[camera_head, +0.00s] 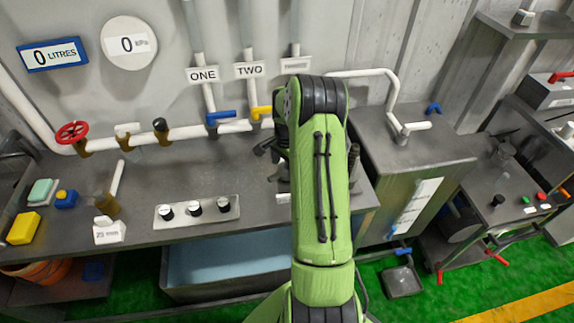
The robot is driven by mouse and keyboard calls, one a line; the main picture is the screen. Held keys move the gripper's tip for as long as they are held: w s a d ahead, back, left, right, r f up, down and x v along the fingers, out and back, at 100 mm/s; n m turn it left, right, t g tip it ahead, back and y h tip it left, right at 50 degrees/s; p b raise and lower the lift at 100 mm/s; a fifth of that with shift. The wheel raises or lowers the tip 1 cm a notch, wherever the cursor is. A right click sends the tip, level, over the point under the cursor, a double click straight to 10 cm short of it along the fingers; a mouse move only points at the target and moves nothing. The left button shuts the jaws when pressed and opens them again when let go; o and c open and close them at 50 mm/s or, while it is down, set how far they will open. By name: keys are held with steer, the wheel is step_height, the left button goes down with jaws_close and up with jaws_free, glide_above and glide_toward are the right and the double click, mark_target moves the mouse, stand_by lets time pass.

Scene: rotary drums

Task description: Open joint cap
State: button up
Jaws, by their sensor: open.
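My gripper (268,150) is mostly hidden behind my green arm, with dark parts showing left of the arm above the counter. It is open, and nothing shows held in it. I cannot pick out the joint cap with certainty; it may be hidden behind my arm. A white pipe (190,132) runs along the wall, with a blue valve handle (219,117) under the sign ONE and a yellow handle (262,112) under the sign TWO. A third sign (296,65) is too small to read.
A red valve wheel (72,132) is at left. A metal cabinet (415,150) and a cart (500,190) stand at right.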

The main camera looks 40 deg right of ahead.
steer(key=shift+c, duration=0.3)
steer(key=c, duration=1.5)
steer(key=shift+o, duration=0.2)
